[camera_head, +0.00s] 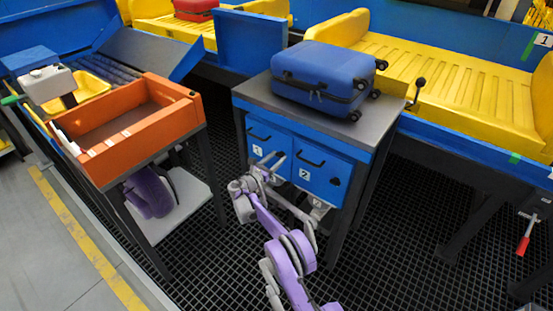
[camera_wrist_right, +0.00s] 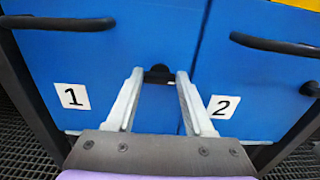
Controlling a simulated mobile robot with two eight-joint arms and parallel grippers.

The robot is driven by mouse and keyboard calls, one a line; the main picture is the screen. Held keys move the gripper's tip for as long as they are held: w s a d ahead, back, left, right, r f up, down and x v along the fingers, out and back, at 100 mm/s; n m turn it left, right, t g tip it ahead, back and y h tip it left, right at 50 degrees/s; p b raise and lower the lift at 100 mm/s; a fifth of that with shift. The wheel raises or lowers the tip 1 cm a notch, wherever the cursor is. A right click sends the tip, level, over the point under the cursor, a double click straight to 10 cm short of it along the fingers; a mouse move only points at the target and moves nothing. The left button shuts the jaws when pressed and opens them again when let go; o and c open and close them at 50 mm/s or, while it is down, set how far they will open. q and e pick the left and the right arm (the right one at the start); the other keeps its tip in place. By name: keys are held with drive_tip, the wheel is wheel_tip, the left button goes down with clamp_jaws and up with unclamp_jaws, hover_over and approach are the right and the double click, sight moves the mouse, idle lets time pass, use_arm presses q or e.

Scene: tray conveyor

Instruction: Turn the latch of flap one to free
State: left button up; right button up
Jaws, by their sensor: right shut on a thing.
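Flap one (camera_head: 277,138) is a blue door with a black bar handle and a "1" label on the cabinet front; it also shows at left in the right wrist view (camera_wrist_right: 105,60) and looks closed. Its latch (camera_wrist_right: 158,74) is a small black knob near its right edge, between my right fingertips (camera_wrist_right: 159,78). In the head view my right gripper (camera_head: 276,161) is at the flap's lower right and hides the latch. The gripper is shut on the latch. Whether the latch is turned is hard to tell. My left gripper is not in view.
Flap two (camera_head: 325,172), with its own handle and knob, is right beside flap one. A blue suitcase (camera_head: 322,75) lies on the cabinet top (camera_head: 258,92). An orange tray (camera_head: 184,122) stands at left, the yellow conveyor (camera_head: 460,85) at right.

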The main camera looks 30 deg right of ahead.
clamp_jaws()
drive_tip(key=m+b, duration=0.2)
drive_tip(key=m, duration=0.1)
drive_tip(key=shift+f, duration=0.15)
drive_tip(key=m+b, duration=0.2)
drive_tip(key=m, duration=0.2)
drive_tip(key=shift+s+d+m, duration=0.1)
drive_tip(key=shift+s+m, duration=0.05)
drive_tip(key=shift+m, duration=0.25)
drive_tip(key=m+b, duration=0.1)
drive_tip(key=m, duration=0.4)
drive_tip(key=shift+s, duration=0.1)
drive_tip(key=m+b, duration=0.1)
drive_tip(key=m, duration=0.4)
drive_tip(key=shift+f, duration=0.1)
drive_tip(key=shift+m, duration=0.3)
